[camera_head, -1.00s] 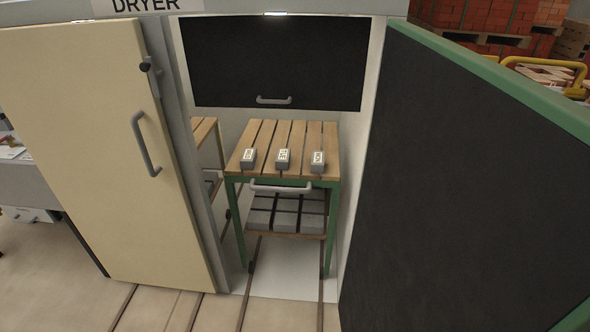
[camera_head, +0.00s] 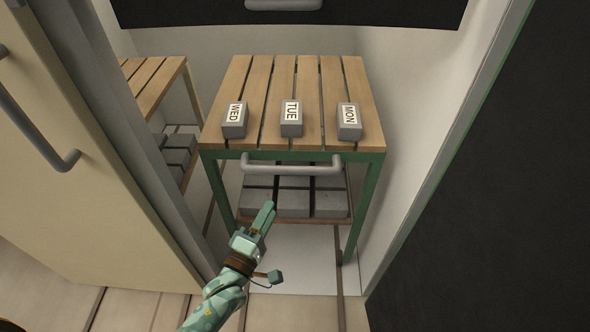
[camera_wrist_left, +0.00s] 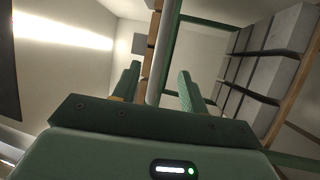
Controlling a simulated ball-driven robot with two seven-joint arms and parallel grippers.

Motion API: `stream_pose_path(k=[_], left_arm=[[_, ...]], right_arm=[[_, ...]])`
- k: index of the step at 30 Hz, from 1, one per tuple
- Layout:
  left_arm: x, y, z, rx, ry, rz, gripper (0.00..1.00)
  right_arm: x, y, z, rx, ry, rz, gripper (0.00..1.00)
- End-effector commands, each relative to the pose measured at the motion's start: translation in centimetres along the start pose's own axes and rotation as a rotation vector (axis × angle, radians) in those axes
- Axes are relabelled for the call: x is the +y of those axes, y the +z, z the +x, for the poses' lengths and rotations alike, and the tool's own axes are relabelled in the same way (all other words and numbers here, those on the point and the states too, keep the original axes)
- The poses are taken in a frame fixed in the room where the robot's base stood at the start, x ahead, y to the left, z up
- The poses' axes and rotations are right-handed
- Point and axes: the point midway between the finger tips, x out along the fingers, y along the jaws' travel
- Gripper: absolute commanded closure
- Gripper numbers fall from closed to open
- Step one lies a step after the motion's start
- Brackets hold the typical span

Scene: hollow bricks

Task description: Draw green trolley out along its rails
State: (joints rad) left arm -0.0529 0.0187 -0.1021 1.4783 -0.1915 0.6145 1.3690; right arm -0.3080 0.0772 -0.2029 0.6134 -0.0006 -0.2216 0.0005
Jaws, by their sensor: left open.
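The green trolley (camera_head: 376,175) stands inside the dryer, with a wooden slatted top and a lower shelf. Its grey handle (camera_head: 292,170) runs across the front below the top. My left gripper (camera_head: 265,212) is open, in front of the trolley, and appears below the handle in the head view. In the left wrist view the handle (camera_wrist_left: 164,45) shows between the two fingers of the gripper (camera_wrist_left: 159,72). I cannot tell whether it lies between them or beyond them. The floor rails (camera_head: 340,290) run out under the trolley. My right gripper is not in view.
Three grey blocks labelled WED (camera_head: 235,120), TUE (camera_head: 291,118) and MON (camera_head: 349,121) stand on the trolley top. Several grey bricks (camera_head: 293,203) lie on its lower shelf. A cream door (camera_head: 80,200) is at left, a dark panel (camera_head: 500,200) at right.

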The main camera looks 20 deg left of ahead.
Motion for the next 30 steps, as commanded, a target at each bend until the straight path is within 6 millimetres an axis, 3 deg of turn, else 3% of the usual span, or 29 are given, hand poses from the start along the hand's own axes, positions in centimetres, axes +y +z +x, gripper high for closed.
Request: stream_pose_path(k=[4, 9, 15, 21, 29, 30], left_arm=[[-0.3, -0.1, 3.7, 0.001, 0.001, 0.004, 0.57], [-0.4, -0.1, 8.1, 0.001, -0.002, 0.005, 0.57], [-0.5, -0.1, 11.8, 0.000, -0.005, 0.005, 0.57], [-0.2, -0.1, 13.5, 0.000, -0.005, 0.005, 0.57], [-0.1, -0.1, 13.7, 0.000, -0.004, 0.006, 0.57], [-0.1, -0.1, 13.7, 0.000, -0.004, 0.006, 0.62]], right_arm=[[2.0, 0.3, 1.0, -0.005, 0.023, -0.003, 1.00], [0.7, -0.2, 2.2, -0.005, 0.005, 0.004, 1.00], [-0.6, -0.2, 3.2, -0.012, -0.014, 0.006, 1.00], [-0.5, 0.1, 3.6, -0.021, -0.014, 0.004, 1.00], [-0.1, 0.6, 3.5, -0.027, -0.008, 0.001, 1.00], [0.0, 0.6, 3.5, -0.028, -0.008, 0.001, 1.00]])
